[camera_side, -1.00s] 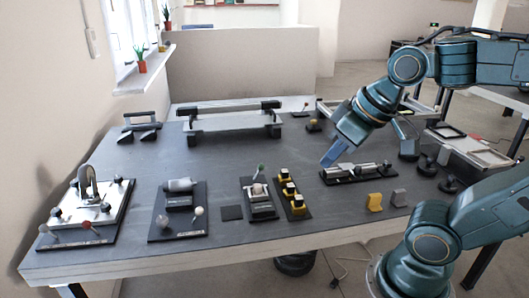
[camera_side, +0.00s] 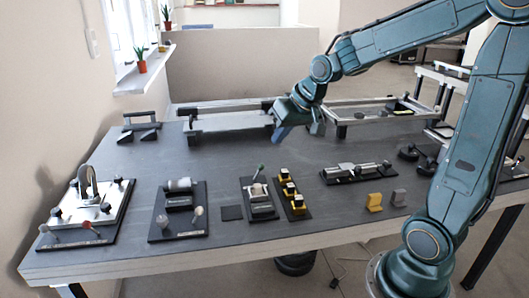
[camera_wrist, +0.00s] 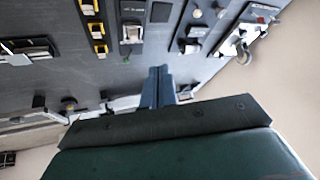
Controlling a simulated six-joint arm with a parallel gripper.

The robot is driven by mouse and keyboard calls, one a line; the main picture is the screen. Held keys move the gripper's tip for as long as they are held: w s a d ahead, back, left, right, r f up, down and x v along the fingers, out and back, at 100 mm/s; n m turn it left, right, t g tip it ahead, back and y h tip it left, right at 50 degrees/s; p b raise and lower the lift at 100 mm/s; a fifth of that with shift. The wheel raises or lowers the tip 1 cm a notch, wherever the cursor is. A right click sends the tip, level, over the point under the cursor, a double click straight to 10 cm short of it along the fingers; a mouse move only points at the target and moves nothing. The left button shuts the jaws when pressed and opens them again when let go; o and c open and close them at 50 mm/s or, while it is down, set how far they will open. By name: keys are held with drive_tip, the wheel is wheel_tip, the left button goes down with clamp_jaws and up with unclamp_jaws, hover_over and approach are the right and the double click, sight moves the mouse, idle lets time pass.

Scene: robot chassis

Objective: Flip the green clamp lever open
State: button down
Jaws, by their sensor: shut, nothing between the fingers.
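The green clamp lever (camera_side: 260,170) stands up, slightly tilted, at the back of a small dark clamp fixture (camera_side: 262,208) near the middle of the table. My gripper (camera_side: 281,134) is shut and empty, its blue fingers pointing down behind the fixture, clear of the lever. In the wrist view my gripper (camera_wrist: 157,82) shows as two blue fingers pressed together. The clamp fixture (camera_wrist: 131,34) is at the top there, beyond the fingertips.
Yellow-topped blocks (camera_side: 290,195) stand just right of the clamp fixture. A fixture with a grey cylinder (camera_side: 179,186) is to its left. A long rail frame (camera_side: 228,121) lies at the back beside my gripper. The tabletop between gripper and fixture is clear.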

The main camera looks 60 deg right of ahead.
drive_tip(key=w+d+f+m, duration=0.3)
drive_tip(key=w+d+f, duration=0.4)
drive_tip(key=d, duration=0.3)
drive_tip(key=m+t+h, duration=0.1)
drive_tip(key=m, duration=0.2)
approach(259, 171)
drive_tip(key=s+r, duration=0.1)
drive_tip(key=s+d+r, duration=0.2)
drive_tip(key=s, duration=0.1)
drive_tip(key=shift+d, duration=0.25)
drive_tip(key=shift+w+f, duration=0.15)
drive_tip(key=shift+w, duration=0.05)
drive_tip(key=shift+x, duration=4.8)
